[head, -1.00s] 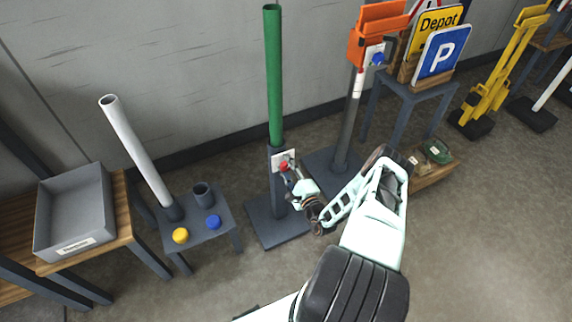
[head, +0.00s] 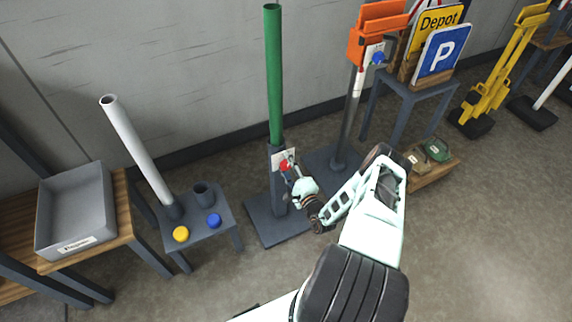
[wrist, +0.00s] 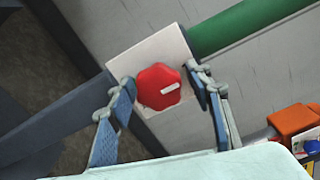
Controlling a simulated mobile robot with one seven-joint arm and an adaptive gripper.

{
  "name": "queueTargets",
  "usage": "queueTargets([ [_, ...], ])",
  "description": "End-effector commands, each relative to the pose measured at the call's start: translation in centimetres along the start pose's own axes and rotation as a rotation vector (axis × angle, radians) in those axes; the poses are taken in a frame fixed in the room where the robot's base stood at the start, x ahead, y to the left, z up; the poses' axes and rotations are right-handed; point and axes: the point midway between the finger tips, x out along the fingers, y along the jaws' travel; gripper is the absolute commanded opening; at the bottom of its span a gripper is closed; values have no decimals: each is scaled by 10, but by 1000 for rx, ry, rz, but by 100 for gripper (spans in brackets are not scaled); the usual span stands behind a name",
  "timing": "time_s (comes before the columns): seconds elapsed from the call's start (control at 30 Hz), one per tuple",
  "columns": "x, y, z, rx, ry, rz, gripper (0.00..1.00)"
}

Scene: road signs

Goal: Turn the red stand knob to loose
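The red knob (wrist: 158,87) sits on a white plate (wrist: 150,53) on the dark stand (head: 278,188) that holds a green pole (head: 273,80). The knob carries a white pointer mark; any lettering on the plate is too small to read. In the head view the red knob (head: 285,165) is partly covered by my gripper (head: 291,169). In the wrist view my gripper (wrist: 162,92) is open, with one finger on each side of the knob. A small gap shows by the left finger; I cannot tell whether the right finger touches.
To the right stands an orange-topped stand (head: 377,40) with a blue knob (head: 378,58). A low table (head: 203,232) with a white tube (head: 138,150), a yellow knob (head: 181,234) and a blue knob (head: 214,221) is at left. Open floor lies in front.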

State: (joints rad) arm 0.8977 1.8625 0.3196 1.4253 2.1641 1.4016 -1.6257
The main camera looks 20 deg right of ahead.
Motion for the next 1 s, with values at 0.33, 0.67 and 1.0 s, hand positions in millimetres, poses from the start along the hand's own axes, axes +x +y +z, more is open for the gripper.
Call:
queueTargets([
  [0.33,-4,1,0,3,2,3,52],
  [0.67,-54,1,-1,3,3,4,52],
  [1.0,-76,0,0,1,1,1,52],
])
